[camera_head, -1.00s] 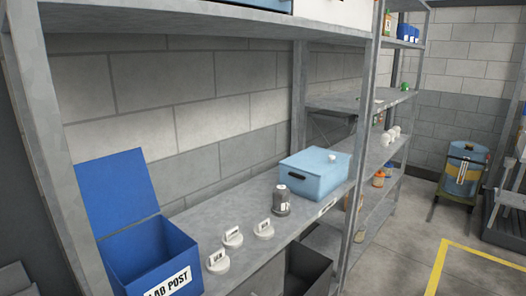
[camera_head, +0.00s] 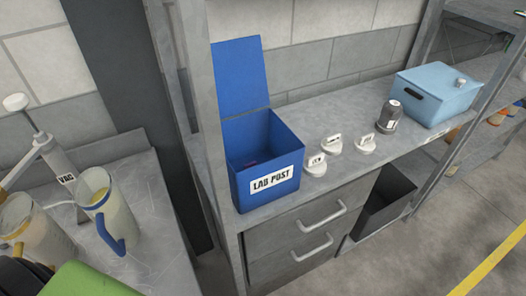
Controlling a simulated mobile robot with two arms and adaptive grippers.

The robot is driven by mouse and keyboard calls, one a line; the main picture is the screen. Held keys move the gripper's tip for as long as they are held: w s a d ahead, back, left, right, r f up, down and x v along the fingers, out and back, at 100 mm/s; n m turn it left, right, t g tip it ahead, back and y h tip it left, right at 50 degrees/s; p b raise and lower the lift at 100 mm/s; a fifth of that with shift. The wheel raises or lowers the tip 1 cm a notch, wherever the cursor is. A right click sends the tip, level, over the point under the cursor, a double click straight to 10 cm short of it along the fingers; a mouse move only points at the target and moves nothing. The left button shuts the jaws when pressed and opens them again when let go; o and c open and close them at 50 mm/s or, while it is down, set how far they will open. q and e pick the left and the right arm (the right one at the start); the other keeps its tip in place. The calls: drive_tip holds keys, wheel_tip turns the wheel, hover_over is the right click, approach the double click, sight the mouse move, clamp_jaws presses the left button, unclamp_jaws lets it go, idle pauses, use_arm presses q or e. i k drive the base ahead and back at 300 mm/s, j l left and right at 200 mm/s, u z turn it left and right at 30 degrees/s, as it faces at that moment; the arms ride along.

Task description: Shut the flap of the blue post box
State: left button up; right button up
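The blue post box (camera_head: 257,195) with a "LAB POST" label stands on the grey shelf at the centre of the head view, beside the shelf's upright post. Its blue flap (camera_head: 242,77) is open and stands up at the back of the box. The inside shows, with a small reddish thing low within it that I cannot make out. Neither of my grippers is in view.
White labelled pieces (camera_head: 333,145), a dark grey jar (camera_head: 389,116) and a light blue lidded box (camera_head: 436,95) stand right of the post box. Drawers (camera_head: 303,225) lie below. At left, a bench (camera_head: 150,200) holds jugs (camera_head: 106,208) with coloured handles.

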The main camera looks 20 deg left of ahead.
sight(239, 67)
drive_tip(key=l+u, duration=0.25)
drive_tip(key=u, duration=0.2)
drive_tip(key=l+u, duration=0.4)
drive_tip(key=j, duration=0.1)
